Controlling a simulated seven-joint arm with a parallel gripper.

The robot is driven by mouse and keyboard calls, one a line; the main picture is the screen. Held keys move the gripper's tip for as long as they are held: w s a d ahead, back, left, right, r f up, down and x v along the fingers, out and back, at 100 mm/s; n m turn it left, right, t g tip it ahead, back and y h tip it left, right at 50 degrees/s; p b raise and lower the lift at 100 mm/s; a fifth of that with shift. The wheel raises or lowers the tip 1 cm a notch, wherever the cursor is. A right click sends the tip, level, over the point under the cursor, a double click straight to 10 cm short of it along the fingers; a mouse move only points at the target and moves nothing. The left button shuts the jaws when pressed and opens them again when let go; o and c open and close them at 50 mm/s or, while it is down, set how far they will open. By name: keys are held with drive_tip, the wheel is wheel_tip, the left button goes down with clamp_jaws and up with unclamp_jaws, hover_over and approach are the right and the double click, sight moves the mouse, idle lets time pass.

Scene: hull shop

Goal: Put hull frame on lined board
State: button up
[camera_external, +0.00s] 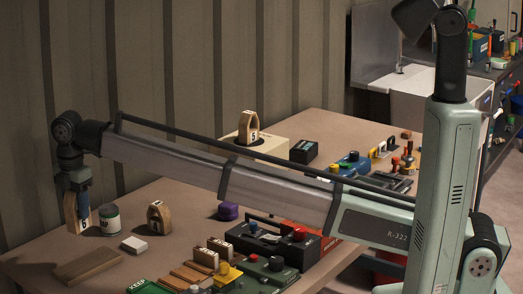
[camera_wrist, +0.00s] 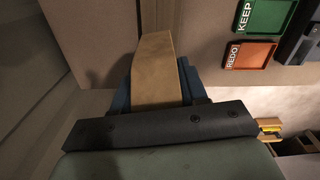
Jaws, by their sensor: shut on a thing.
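My gripper (camera_external: 77,205) is at the left end of the table, pointing down, shut on a pale wooden hull frame (camera_external: 70,213). The frame hangs upright between the fingers, close to the tabletop; I cannot tell if it touches. In the wrist view the held frame (camera_wrist: 157,70) sticks out beyond the blue fingers. A flat brown board (camera_external: 88,265) lies nearer the front edge, apart from the frame; no lines can be made out on it.
The green KEEP tray (camera_wrist: 265,17) and orange REDO tray (camera_wrist: 250,56) show in the wrist view. Toolboxes and wooden pieces crowd the table's front middle.

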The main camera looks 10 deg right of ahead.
drive_tip(key=shift+d+m, duration=0.1)
drive_tip(key=shift+m, duration=0.7)
drive_tip(key=shift+f, duration=0.25)
hover_over(87, 263)
drive_tip(key=shift+f, duration=4.75)
drive_tip(key=shift+f, duration=0.15)
drive_tip(key=o, duration=1.1)
wheel_tip(87, 263, up, 12)
drive_tip(key=shift+r, duration=0.15)
